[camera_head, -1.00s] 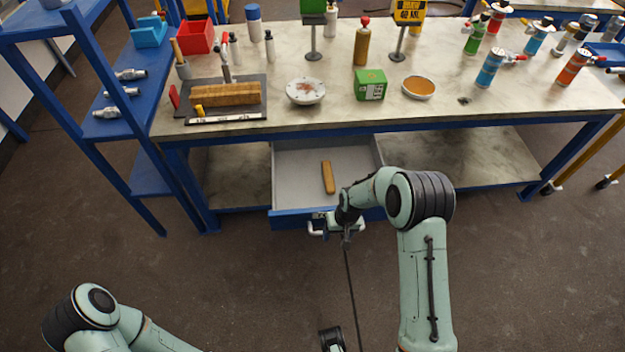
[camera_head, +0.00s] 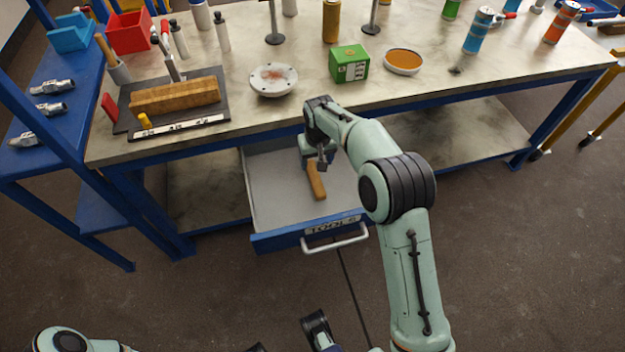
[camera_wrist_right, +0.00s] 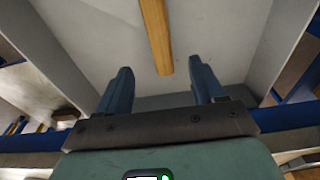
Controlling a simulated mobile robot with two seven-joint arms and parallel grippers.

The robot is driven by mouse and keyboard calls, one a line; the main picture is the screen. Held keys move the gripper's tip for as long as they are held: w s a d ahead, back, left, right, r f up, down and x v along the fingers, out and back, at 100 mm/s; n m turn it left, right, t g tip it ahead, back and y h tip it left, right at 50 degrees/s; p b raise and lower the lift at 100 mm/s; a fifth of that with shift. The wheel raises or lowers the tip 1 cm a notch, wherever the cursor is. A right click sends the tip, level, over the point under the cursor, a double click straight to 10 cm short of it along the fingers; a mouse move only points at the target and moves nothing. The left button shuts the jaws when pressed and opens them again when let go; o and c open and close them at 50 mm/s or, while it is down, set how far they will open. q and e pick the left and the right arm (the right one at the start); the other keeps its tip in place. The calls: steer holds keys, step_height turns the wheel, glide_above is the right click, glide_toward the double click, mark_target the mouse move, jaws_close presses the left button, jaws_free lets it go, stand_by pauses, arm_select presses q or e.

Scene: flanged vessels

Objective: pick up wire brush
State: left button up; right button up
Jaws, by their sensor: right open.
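A long wooden piece, which I take to be the handle of the wire brush (camera_head: 317,182), lies in the open drawer. Its far end is hidden by my right gripper in the head view, and no bristles can be made out. My right gripper (camera_head: 319,163) is over the drawer at the far end of the wood. In the right wrist view, my right gripper (camera_wrist_right: 160,90) is open, with its two blue fingers apart and nothing between them. The wooden brush handle (camera_wrist_right: 155,36) shows ahead of the gap, its end near the fingertips. My left gripper does not show clearly.
The grey drawer (camera_head: 283,215) is pulled out below the workbench (camera_head: 270,118), with a front handle (camera_head: 335,238). The bench edge lies close to my right wrist. On top are a green box (camera_head: 349,63), a white flanged disc (camera_head: 273,79) and a wooden block (camera_head: 174,95).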

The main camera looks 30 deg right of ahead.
glide_above(315, 178)
steer(key=f, duration=0.2)
steer(key=f+b, duration=0.1)
steer(key=f, duration=0.2)
steer(key=shift+s+f, duration=0.2)
steer(key=shift+f, duration=0.05)
steer(key=f, duration=0.3)
steer(key=f+b, duration=0.1)
steer(key=f, duration=0.1)
steer(key=shift+w+d, duration=0.1)
steer(key=shift+w, duration=0.2)
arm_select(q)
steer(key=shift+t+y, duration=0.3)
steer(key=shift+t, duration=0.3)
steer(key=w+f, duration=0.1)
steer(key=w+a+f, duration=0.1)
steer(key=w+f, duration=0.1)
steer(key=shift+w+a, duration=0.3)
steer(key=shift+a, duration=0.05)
arm_select(e)
jaws_close()
steer(key=shift+r, duration=0.15)
